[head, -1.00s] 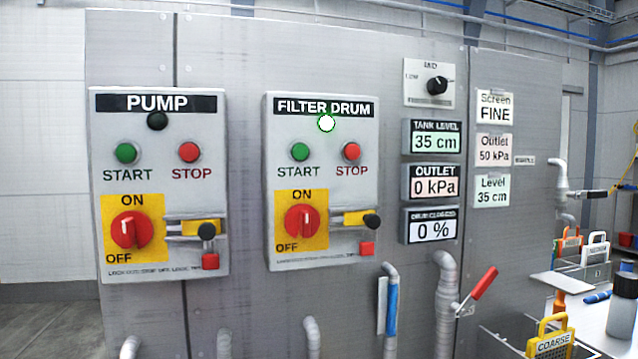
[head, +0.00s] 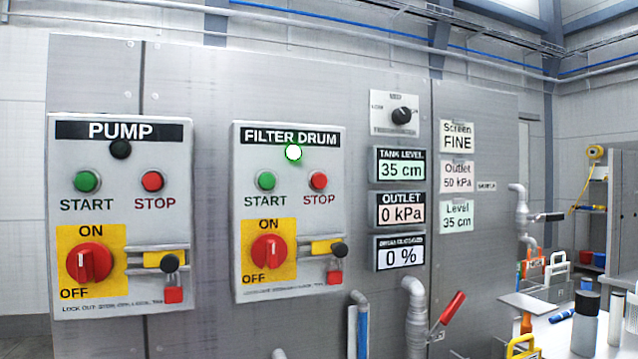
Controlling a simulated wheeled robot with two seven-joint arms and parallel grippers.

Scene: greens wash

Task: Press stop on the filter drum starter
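The filter drum starter (head: 291,220) is a grey box on the grey panel, in the middle of the head view. Its red stop button (head: 318,180) sits at the upper right of the box, beside the green start button (head: 265,181). The lamp (head: 293,153) under the FILTER DRUM label glows white with a green rim. Its red rotary switch (head: 268,252) stands on a yellow plate, with the handle upright towards ON. A red padlock (head: 334,277) hangs at the slider beside it. Neither of my grippers shows in the head view.
The pump starter (head: 122,215) with a dark lamp is to the left. Displays read tank level 35 cm (head: 402,168), outlet 0 kPa (head: 402,210) and 0 % (head: 400,253). Pipes and a red-handled valve (head: 450,308) stand below. A bench with bottles (head: 585,322) is at the right.

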